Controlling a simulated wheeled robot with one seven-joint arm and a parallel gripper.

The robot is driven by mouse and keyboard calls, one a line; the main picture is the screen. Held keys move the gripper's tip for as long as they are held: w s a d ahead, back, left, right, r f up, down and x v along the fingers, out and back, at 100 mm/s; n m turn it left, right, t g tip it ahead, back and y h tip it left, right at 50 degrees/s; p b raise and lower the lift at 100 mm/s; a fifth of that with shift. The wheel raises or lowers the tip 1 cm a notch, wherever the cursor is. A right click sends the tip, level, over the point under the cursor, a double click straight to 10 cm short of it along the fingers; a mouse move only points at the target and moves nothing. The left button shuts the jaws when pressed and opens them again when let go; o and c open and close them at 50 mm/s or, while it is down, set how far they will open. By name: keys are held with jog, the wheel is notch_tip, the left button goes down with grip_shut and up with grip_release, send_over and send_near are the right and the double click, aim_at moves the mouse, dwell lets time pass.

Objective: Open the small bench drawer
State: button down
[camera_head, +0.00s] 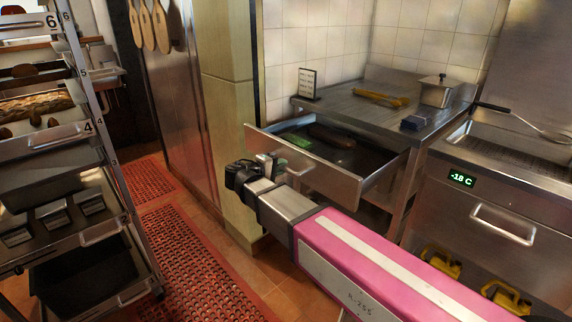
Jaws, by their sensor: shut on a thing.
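The small bench drawer (338,183) is pulled out from under the steel bench (352,104). Its front panel faces me, and its inside shows a green item (298,141) and a dark brown long item (331,136). My gripper (266,166) is at the left part of the drawer front, where the handle is. It is shut on the drawer handle, which is mostly hidden by the gripper. My pink arm link runs from the gripper to the lower right.
On the bench are yellow tongs (381,98), a lidded steel pot (436,91), a dark blue box (415,123) and a small sign (307,84). A fryer unit (500,215) stands at right. A tray rack (75,150) stands at left. Red mats (205,262) cover the floor between.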

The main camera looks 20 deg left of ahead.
dwell(0.3)
jog(key=c, duration=1.1)
grip_release()
jog(key=shift+s, duration=0.1)
jog(key=v, duration=1)
jog(key=shift+s+a, duration=0.2)
jog(key=shift+s, duration=0.1)
